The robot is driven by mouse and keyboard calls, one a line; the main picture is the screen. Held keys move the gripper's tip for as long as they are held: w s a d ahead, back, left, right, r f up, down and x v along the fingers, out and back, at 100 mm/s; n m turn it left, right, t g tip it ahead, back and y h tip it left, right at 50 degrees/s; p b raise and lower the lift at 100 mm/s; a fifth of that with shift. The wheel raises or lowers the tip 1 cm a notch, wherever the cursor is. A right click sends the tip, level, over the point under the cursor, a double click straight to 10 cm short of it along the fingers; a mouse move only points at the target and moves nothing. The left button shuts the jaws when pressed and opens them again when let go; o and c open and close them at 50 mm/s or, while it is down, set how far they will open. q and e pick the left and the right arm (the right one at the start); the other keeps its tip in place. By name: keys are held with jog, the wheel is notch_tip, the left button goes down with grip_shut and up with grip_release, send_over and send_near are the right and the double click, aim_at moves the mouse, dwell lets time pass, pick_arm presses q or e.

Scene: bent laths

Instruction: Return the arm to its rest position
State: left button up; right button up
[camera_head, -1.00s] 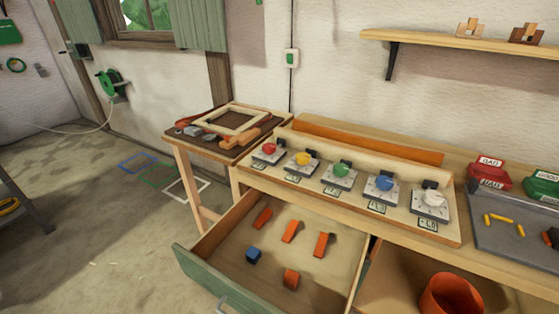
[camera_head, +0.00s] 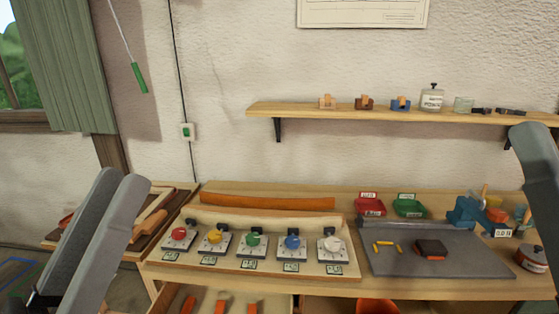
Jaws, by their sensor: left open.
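My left gripper (camera_head: 119,183) comes in at the lower left, its two grey fingers pointing up and slightly apart. It is open, with nothing between the fingers, in front of the small side table. A grey part of my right gripper (camera_head: 537,165) shows at the right edge; only one side of it is visible, so I cannot tell its opening. The bench (camera_head: 455,289) has a panel with red, yellow, green, blue and white knobs. Below it a drawer stands open with orange pieces inside, cut off by the bottom edge.
A grey mat (camera_head: 385,265) holds yellow pegs and a dark block with orange. Red (camera_head: 370,205) and green (camera_head: 410,207) bins stand behind it. A blue tool (camera_head: 466,214) and a pot (camera_head: 533,258) are at the right. A wall shelf (camera_head: 300,110) holds small items.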

pick_arm(q)
jog(key=s+a+r+n+t+y+p, duration=0.25)
jog(key=a+r+y+p, duration=0.2)
jog(key=r+y, duration=0.45)
notch_tip(320, 180, up, 34)
jog(key=p, duration=3.4)
notch_tip(320, 180, down, 53)
jog(key=b, duration=5.3)
jog(key=shift+w+a+m+h, duration=0.3)
jog(key=shift+w+m, duration=0.05)
jog(key=shift+m, duration=0.1)
